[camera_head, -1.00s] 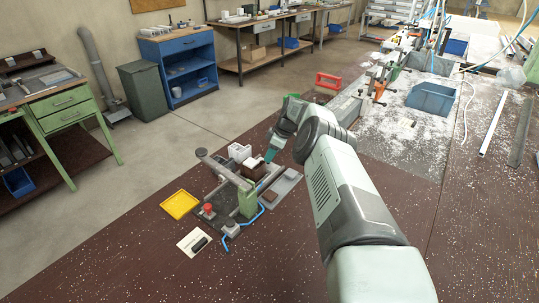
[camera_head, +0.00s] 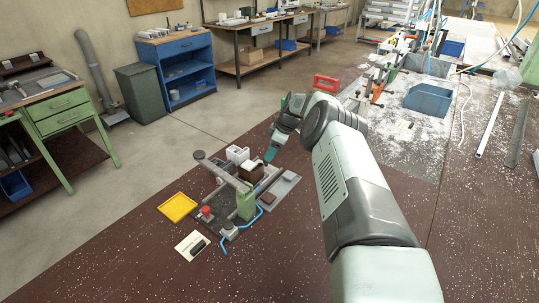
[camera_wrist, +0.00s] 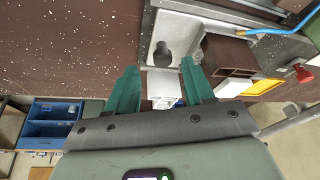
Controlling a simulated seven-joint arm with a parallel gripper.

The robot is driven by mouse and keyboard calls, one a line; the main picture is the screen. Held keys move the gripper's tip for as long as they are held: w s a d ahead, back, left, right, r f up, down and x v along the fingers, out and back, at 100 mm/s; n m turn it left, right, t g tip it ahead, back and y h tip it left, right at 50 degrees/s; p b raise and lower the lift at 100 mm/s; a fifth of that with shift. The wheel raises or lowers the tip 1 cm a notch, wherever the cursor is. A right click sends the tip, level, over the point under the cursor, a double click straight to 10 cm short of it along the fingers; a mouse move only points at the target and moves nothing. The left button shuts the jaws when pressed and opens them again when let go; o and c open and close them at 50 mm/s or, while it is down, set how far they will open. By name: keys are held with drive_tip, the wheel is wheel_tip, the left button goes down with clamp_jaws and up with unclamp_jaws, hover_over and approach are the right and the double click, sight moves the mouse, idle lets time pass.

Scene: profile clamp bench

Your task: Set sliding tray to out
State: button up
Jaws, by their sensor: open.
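My gripper (camera_head: 270,153) is over the far right side of the clamp fixture, pointing down, with its teal fingers apart. In the wrist view, my gripper (camera_wrist: 160,66) shows empty space between the fingertips. A light grey tray-like plate (camera_head: 287,186), which looks like the sliding tray, lies at the fixture's right side. It also shows in the wrist view (camera_wrist: 190,32), with a dark rounded knob (camera_wrist: 163,54) just beyond the fingertips. I cannot tell whether the fingers touch anything or how far out the tray is.
A brown block (camera_wrist: 228,56) stands close to the right finger. White bins (camera_head: 238,154), a green clamp column (camera_head: 246,202), a red button (camera_head: 207,211) and a blue hose (camera_head: 240,231) crowd the fixture. A yellow tray (camera_head: 177,207) lies left.

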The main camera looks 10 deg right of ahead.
drive_tip(key=v, duration=0.8)
drive_tip(key=s+a+r+m+h, duration=0.1)
drive_tip(key=s+a+r, duration=0.15)
drive_tip(key=r, duration=0.45)
drive_tip(key=s+a+r+m+h, duration=0.15)
drive_tip(key=s+r, duration=0.25)
drive_tip(key=r, duration=0.4)
drive_tip(key=s+a+r, duration=0.2)
drive_tip(key=s+r, duration=0.1)
drive_tip(key=r, duration=0.4)
drive_tip(key=s+r+m+t+h, duration=0.2)
drive_tip(key=s+r+m, duration=0.2)
drive_tip(key=s+r, duration=0.8)
drive_tip(key=s+f+m+t, duration=0.1)
drive_tip(key=s+f+m, duration=0.1)
drive_tip(key=s, duration=1.1)
drive_tip(key=s+d+f+m, duration=0.1)
drive_tip(key=s+m, duration=0.3)
drive_tip(key=s, duration=1)
drive_tip(key=shift+s+d+f+m+t, duration=0.2)
drive_tip(key=shift+f+m+t, duration=0.15)
drive_tip(key=shift+f+t, duration=0.05)
